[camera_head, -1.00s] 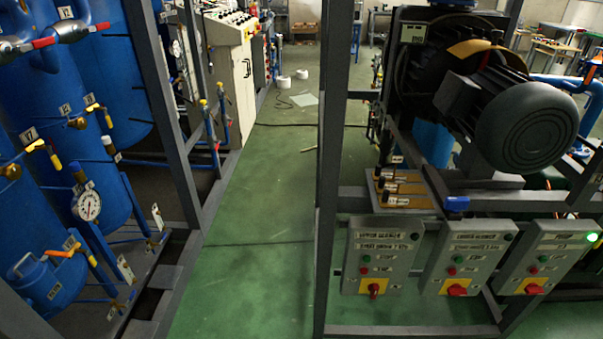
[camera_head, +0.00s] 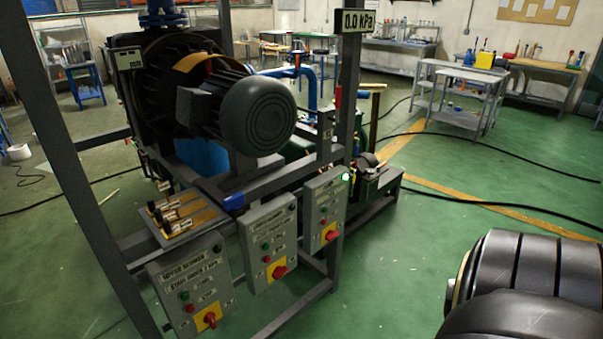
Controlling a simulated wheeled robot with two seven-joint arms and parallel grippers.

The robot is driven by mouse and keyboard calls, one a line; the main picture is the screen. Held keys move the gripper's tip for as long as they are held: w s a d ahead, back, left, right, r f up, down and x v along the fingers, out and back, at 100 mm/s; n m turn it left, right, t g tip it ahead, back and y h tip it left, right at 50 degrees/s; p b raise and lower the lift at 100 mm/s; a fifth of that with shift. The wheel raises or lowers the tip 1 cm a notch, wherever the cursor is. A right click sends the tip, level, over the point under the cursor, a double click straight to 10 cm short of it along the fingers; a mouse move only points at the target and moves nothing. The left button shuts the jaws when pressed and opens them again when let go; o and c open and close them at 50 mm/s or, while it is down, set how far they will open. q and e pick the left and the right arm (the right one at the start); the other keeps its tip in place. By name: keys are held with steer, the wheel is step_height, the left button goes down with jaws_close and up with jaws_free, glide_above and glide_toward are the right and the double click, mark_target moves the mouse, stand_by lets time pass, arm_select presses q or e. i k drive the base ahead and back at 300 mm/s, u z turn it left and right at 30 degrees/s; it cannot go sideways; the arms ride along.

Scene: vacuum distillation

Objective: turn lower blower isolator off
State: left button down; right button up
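Three grey control boxes hang in a row on the dark frame. The left box (camera_head: 187,284) has a label that seems to read upper blower, and a red rotary switch (camera_head: 210,318) on a yellow plate, its handle roughly upright. The middle box (camera_head: 266,238) has a red switch (camera_head: 279,271) on yellow; its label is too small to read surely. The right box (camera_head: 324,205) has a red switch (camera_head: 331,235) and a lit green lamp (camera_head: 345,178). The lamps on the left and middle boxes look dark. Neither gripper is in view.
A black link of my arm (camera_head: 510,285) fills the lower right corner. A large motor (camera_head: 250,115) sits above the boxes. A 0.0 kPa display (camera_head: 358,21) is on the frame post. Green floor right of the frame is open, with black cables (camera_head: 490,202) across it.

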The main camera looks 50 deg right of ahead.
mark_target(280, 271)
steer(key=z, duration=1.45)
